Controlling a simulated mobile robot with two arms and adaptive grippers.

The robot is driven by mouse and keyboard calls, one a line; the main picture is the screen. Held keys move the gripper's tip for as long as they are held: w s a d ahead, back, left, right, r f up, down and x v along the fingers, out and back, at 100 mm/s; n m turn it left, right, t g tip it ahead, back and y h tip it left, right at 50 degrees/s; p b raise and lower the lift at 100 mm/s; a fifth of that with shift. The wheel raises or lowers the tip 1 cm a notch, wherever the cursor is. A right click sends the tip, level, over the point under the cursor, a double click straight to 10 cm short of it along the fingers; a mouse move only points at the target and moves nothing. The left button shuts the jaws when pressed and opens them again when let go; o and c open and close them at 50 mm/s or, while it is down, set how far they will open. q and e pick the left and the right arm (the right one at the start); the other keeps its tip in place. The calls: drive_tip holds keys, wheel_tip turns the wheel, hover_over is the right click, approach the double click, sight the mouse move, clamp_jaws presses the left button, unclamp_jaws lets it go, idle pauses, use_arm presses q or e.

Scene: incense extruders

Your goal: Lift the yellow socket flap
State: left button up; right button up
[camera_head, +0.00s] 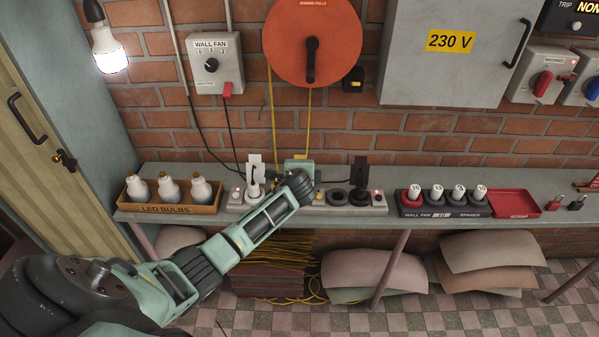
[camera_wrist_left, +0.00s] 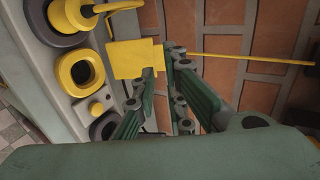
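A yellow square flap (camera_wrist_left: 130,58) stands out beside the socket strip (camera_wrist_left: 45,50) in the left wrist view. A yellow-rimmed socket (camera_wrist_left: 63,74) with a dark middle lies to its left. In the head view the strip (camera_head: 372,208) lies on the bench, and my gripper hides much of its middle. My left gripper (camera_wrist_left: 163,62) has its two green fingers apart, with tips at the flap's right edge. I cannot tell whether they touch it. In the head view the left gripper (camera_head: 299,172) is over the strip, its fingertips unclear. My right gripper is out of view.
A yellow plug (camera_wrist_left: 68,14) with a yellow cable sits above the socket in the wrist view. A brick wall (camera_head: 400,140) rises close behind.

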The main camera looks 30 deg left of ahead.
use_arm(q)
drive_tip(key=v, duration=1)
drive_tip(key=s+d+f+n+g+h+b, duration=0.1)
drive_tip(key=s+d+f+g, duration=0.1)
drive_tip(key=s+f, duration=0.8)
drive_tip(key=s+d+f+n+g+h+b, duration=0.1)
drive_tip(key=s+d+f+h+b, duration=0.15)
drive_tip(key=f, duration=1.35)
drive_tip(key=s+d+f+n+g+h, duration=0.1)
drive_tip(key=s+f+n+g, duration=0.1)
drive_tip(key=s+f, duration=0.8)
drive_tip(key=s+d+f+n+g+b, duration=0.1)
drive_tip(key=s+d+f, duration=0.1)
drive_tip(key=s+f, duration=0.5)
drive_tip(key=s+d+f+n+g+h+b, duration=0.1)
drive_tip(key=s+d+f+n+g, duration=0.1)
drive_tip(key=s+f, duration=0.5)
drive_tip(key=s+d+f+n+g+h+b, duration=0.1)
drive_tip(key=s+d+f, duration=0.3)
drive_tip(key=s, duration=1.3)
wheel_tip(320, 180, down, 3)
drive_tip(key=shift+r+n, duration=0.1)
drive_tip(key=shift+n, duration=0.5)
